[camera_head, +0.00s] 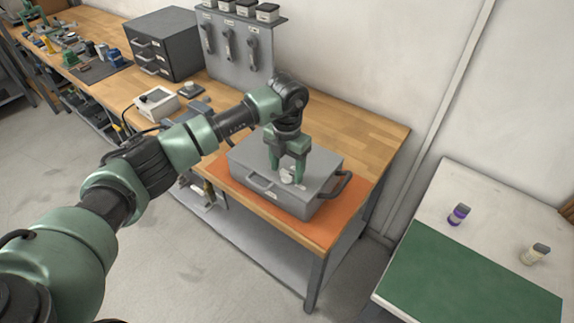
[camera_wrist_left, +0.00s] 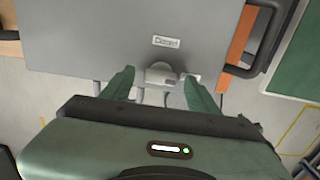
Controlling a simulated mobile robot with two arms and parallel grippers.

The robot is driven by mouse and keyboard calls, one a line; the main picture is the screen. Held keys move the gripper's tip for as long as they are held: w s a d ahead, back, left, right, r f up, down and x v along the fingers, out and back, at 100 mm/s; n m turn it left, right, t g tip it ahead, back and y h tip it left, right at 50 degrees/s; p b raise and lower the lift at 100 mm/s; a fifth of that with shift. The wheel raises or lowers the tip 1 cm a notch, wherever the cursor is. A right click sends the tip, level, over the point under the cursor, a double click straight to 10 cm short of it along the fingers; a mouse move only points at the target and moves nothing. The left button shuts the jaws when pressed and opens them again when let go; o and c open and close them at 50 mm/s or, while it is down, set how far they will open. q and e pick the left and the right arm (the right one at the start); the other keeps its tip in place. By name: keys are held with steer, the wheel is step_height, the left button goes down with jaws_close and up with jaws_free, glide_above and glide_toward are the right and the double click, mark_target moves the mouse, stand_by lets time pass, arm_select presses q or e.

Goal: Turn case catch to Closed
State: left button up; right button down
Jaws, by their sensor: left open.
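The grey case (camera_head: 250,170) lies flat and shut on an orange mat (camera_head: 328,226) on the wooden bench. Its light catch (camera_wrist_left: 160,74) sits on the top near the front edge, and a "Closed" label (camera_wrist_left: 166,42) is on the lid beyond it. A second small label sits to the right of the catch. My left gripper (camera_head: 288,180) points down over the catch, fingers open on either side of it in the left wrist view (camera_wrist_left: 160,88). I cannot tell whether the fingers touch the catch. My right gripper is not in view.
A black handle (camera_head: 340,184) stands out at the case's right side. A white box (camera_head: 156,103) and a dark drawer cabinet (camera_head: 165,45) stand further left on the bench. A separate table at right holds a green mat (camera_head: 470,275) and two small bottles.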

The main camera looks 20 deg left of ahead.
arm_select(q)
steer(key=shift+f, duration=0.15)
jaws_close()
steer(key=shift+n+b, duration=0.35)
steer(key=shift+n, duration=0.05)
steer(key=n+b, duration=0.1)
steer(key=n, duration=0.2)
steer(key=shift+f, duration=0.1)
steer(key=n+b, duration=0.2)
steer(key=n, duration=0.2)
steer(key=shift+n, duration=0.3)
steer(key=n+b, duration=0.1)
steer(key=n, duration=0.3)
steer(key=shift+n, duration=0.3)
steer(key=n+b, duration=0.1)
steer(key=n, duration=0.3)
steer(key=shift+n, duration=0.4)
